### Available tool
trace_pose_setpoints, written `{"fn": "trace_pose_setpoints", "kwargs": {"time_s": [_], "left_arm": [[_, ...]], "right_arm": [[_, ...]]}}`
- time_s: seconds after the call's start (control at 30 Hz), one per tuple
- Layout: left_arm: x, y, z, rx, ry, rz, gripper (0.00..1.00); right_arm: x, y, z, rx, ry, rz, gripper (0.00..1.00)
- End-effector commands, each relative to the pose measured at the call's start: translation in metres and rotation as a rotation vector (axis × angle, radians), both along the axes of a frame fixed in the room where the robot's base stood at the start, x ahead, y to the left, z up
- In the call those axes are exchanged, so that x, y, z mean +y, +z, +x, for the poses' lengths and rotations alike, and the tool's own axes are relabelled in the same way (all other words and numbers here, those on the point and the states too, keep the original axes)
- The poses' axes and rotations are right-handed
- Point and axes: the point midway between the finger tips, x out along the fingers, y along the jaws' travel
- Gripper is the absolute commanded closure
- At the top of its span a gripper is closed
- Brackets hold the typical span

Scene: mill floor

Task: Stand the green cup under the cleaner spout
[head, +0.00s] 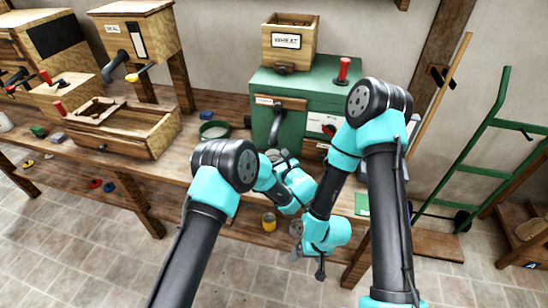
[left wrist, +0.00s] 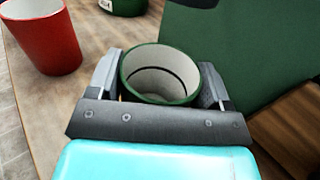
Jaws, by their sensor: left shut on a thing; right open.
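My left gripper (left wrist: 160,88) is shut on the green cup (left wrist: 128,88), with one finger on each side. The cup is upright, open end toward the camera, and its pale inside looks empty. In the head view my left gripper (head: 279,157) is at the bench just below the green cleaner (head: 322,103) and its dark spout (head: 276,127). I cannot tell whether the cup touches the bench or is fully under the spout. The cleaner's side also shows in the left wrist view (left wrist: 255,45). My right gripper (head: 309,266) is open and empty, low in front of the bench.
A red cup (left wrist: 42,38) stands left of the held cup. A green tub (head: 214,130) is on the bench (head: 187,148) left of the cleaner. A wooden trough (head: 150,138) is further left. A yellow cup (head: 269,222) is below the bench top. A green hand truck (head: 490,150) stands right.

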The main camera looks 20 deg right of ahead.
Motion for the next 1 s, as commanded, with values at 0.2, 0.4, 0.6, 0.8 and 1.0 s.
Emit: {"fn": "trace_pose_setpoints", "kwargs": {"time_s": [0.2,0.4,0.6,0.8,1.0], "left_arm": [[0.0,-0.0005,0.0002,-0.001,0.0,-0.001,0.78],[0.0001,-0.0039,0.0001,0.0,0.0,0.0,0.27],[0.0,-0.0034,0.0001,0.0,0.0,0.0,0.07],[0.0,-0.0033,0.0001,0.0,0.0,0.0,0.02],[-0.0009,-0.0003,-0.0016,0.0,-0.001,0.0,0.02]], "right_arm": [[0.0,0.0,0.0,0.0,0.0,0.0,0.15],[0.0,0.0,0.0,0.0,0.0,0.0,0.15],[0.0,0.0,0.0,0.0,0.0,0.0,0.15],[0.0,0.0,0.0,0.0,0.0,0.0,0.15],[0.0,0.0,0.0,0.0,0.0,0.0,0.15]]}}
